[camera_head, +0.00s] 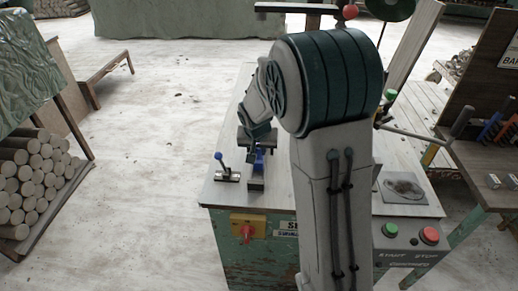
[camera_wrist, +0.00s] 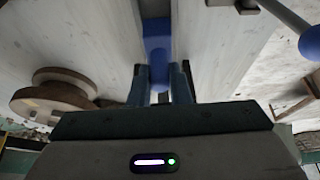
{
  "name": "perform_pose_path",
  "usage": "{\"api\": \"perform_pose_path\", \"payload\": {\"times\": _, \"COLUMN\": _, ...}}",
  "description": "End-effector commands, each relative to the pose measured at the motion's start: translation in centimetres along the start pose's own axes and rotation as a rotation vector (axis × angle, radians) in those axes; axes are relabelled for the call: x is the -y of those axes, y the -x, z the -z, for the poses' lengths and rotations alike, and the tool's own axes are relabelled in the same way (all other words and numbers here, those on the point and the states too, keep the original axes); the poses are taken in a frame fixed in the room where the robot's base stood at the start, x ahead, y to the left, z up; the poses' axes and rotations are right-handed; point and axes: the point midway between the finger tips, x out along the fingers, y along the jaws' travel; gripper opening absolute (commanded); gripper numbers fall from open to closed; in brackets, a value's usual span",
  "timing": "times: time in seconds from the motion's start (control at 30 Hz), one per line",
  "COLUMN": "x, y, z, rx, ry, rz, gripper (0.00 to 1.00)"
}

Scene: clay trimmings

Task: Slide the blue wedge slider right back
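The blue wedge slider (camera_head: 258,161) sits on a narrow dark track (camera_head: 256,184) near the front left of the machine top. In the wrist view the blue slider (camera_wrist: 158,66) shows in the middle, in a gap between two pale boards. My gripper (camera_head: 257,146) points down over it. In the wrist view my gripper's two fingers (camera_wrist: 159,83) flank the blue slider, one on each side. I cannot tell if they press on it. My arm hides much of the machine top behind and to the right.
A lever with a blue ball knob (camera_head: 217,156) stands just left of the slider; the knob (camera_wrist: 310,43) also shows at right in the wrist view. A red knob on a yellow plate (camera_head: 247,227) and green and red buttons (camera_head: 429,235) are on the machine's front. Open floor lies left.

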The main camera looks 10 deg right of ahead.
Motion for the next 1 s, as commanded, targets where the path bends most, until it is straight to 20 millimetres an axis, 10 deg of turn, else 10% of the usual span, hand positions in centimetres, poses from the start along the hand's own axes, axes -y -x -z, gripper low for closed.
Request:
{"api": "perform_pose_path", "payload": {"times": 0.67, "x": 0.0, "y": -1.2, "z": 3.0, "rx": -0.001, "ry": 0.000, "rz": 0.001, "gripper": 0.00}}
{"api": "perform_pose_path", "payload": {"times": 0.7, "x": 0.0, "y": -1.2, "z": 3.0, "rx": -0.001, "ry": 0.000, "rz": 0.001, "gripper": 0.26}}
{"api": "perform_pose_path", "payload": {"times": 0.77, "x": 0.0, "y": -1.2, "z": 3.0, "rx": -0.001, "ry": 0.000, "rz": 0.001, "gripper": 0.39}}
{"api": "perform_pose_path", "payload": {"times": 1.0, "x": 0.0, "y": -1.2, "z": 3.0, "rx": 0.000, "ry": 0.000, "rz": 0.000, "gripper": 0.39}}
